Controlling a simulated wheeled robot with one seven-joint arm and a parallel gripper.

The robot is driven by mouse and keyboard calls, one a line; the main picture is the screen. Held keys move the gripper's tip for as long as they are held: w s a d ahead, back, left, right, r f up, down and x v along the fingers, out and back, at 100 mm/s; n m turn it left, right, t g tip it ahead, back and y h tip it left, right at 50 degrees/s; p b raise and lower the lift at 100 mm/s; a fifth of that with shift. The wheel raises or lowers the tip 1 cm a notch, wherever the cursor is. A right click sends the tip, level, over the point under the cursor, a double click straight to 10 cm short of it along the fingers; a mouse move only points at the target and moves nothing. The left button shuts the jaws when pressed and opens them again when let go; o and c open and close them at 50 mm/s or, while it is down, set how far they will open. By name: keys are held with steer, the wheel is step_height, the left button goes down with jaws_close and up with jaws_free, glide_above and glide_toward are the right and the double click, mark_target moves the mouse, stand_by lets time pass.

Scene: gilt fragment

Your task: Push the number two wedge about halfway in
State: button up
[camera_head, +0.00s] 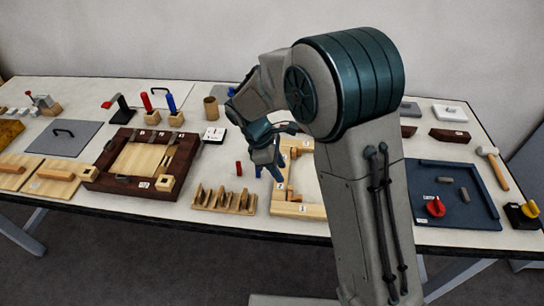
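My gripper (272,160) hangs at mid-table, pointing down beside the left edge of a pale wooden frame (292,209). My arm covers the frame's right side. Small wooden blocks sit along the frame's inner left edge, one of them (290,192) low on that side. White labels mark the frame, but their numbers are too small to read, so I cannot tell which piece is the number two wedge. A dark wooden frame (112,184) at left holds a pale panel (140,160) and also bears small labels. I cannot tell whether my gripper is open or touches anything.
A wooden rack (224,208) with several upright pieces stands left of the pale frame. A small red peg (239,168) stands near the gripper. A blue tray (452,212) lies right of my arm, with a hammer (493,166) beside it.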

steer(key=v, duration=0.5)
steer(key=shift+a+r, duration=0.15)
steer(key=shift+r, duration=0.25)
steer(key=s+d+r+m+t+y, duration=0.1)
steer(key=s+d+r+m, duration=0.3)
steer(key=d, duration=0.2)
steer(key=s+d+r+m+y, duration=0.2)
steer(key=s+d+r+m, duration=0.15)
steer(key=d, duration=0.35)
steer(key=s+d+m+t+y, duration=0.1)
steer(key=s+d+m+t, duration=0.1)
steer(key=s+d+m, duration=0.5)
steer(key=s+m, duration=0.3)
steer(key=s, duration=0.1)
steer(key=shift+r+t, duration=0.25)
steer(key=shift+t, duration=0.05)
stand_by(2.9)
